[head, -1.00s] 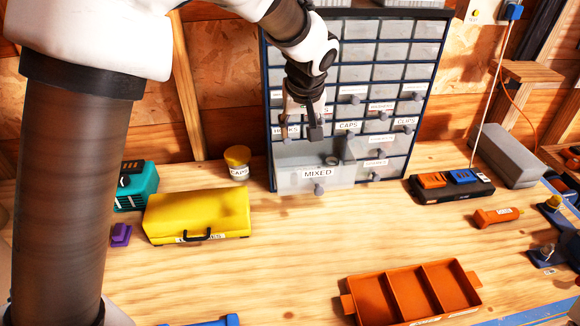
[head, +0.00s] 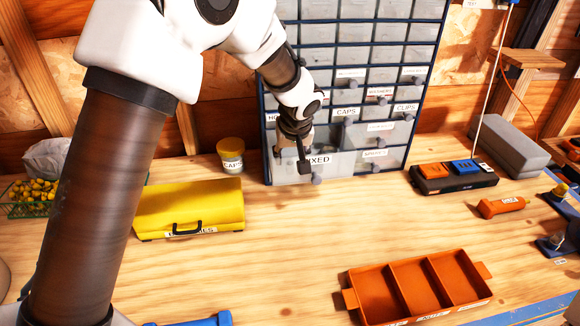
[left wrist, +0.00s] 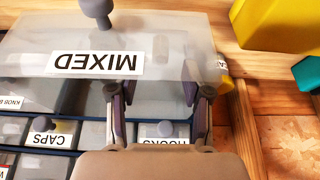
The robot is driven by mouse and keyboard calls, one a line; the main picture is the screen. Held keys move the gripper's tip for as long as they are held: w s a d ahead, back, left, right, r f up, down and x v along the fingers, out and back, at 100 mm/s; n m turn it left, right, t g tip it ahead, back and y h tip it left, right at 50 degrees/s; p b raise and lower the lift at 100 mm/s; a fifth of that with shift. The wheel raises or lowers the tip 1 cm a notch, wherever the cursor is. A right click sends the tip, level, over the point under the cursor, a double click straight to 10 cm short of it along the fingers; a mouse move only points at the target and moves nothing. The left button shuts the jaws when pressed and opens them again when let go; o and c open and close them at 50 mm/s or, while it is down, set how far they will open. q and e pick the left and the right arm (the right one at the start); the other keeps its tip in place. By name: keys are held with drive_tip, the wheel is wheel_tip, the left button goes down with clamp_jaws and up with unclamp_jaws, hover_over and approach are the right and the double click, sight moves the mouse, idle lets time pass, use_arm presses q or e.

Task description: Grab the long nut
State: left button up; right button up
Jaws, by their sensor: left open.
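I cannot make out the long nut for certain in any view. The translucent drawer labelled MIXED (head: 342,163) is at the bottom of the parts cabinet (head: 389,98), and it appears pulled out. My left gripper (head: 304,166) is at this drawer and hides part of its label. In the left wrist view the drawer (left wrist: 45,40) fills the upper left, with its label upside down. There the left gripper's two fingers (left wrist: 157,90) are spread apart over the drawer's inner part, with nothing seen held between them. A blurred grey shape shows inside the drawer. My right gripper is out of view.
A yellow case (head: 190,207) and a yellow-lidded jar (head: 231,154) stand left of the cabinet. An orange three-part tray (head: 447,290) is at the front right. The middle of the bench is clear.

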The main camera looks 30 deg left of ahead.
use_arm(q)
drive_tip(key=x, duration=0.4)
drive_tip(key=shift+w+f, duration=0.1)
drive_tip(key=shift+f, duration=0.05)
clamp_jaws()
